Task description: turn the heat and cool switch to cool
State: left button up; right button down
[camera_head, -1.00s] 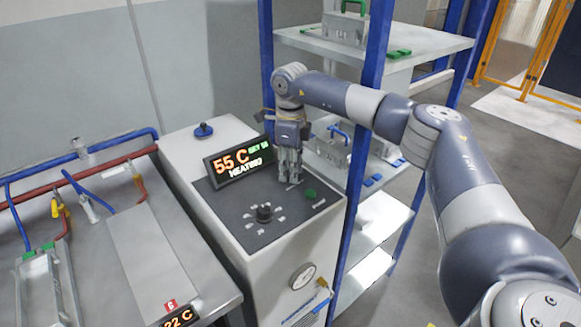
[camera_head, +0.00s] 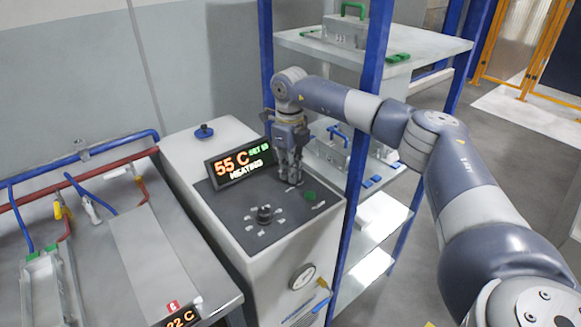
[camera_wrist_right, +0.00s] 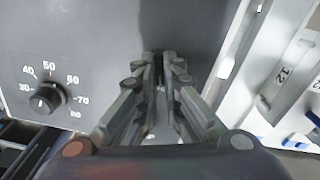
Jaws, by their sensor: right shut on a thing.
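My right gripper (camera_head: 291,181) points down onto the dark top panel (camera_head: 232,212) of the white machine, right of its display. It also shows in the right wrist view (camera_wrist_right: 162,62), with its fingers close together. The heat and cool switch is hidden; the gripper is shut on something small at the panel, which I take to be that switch. The display (camera_head: 238,166) reads 55 C and HEATING. A black dial (camera_head: 264,214) with numbers sits at the front of the panel, apart from the gripper. It also shows in the right wrist view (camera_wrist_right: 47,97). My left gripper is out of view.
A green button (camera_head: 309,196) is close to the right of the gripper. A blue-framed shelf (camera_head: 362,130) stands just right of the machine. A blue knob (camera_head: 204,131) is on the machine's back. A metal bench (camera_head: 150,262) with pipes is at the left.

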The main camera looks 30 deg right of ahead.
jog(key=m+p, duration=0.1)
jog(key=m, duration=0.1)
jog(key=m+p, duration=0.1)
jog(key=m, duration=0.2)
jog(key=shift+a+r+m, duration=0.15)
jog(key=shift+a+m, duration=0.05)
jog(key=shift+m, duration=0.1)
jog(key=m+p, duration=0.1)
jog(key=m, duration=0.3)
jog(key=shift+w+a+m, duration=0.1)
jog(key=shift+a+m, duration=0.05)
jog(key=shift+m, duration=0.25)
jog(key=c, duration=1.8)
grip_release()
jog(key=shift+o, duration=0.2)
notch_tip(320, 180, up, 12)
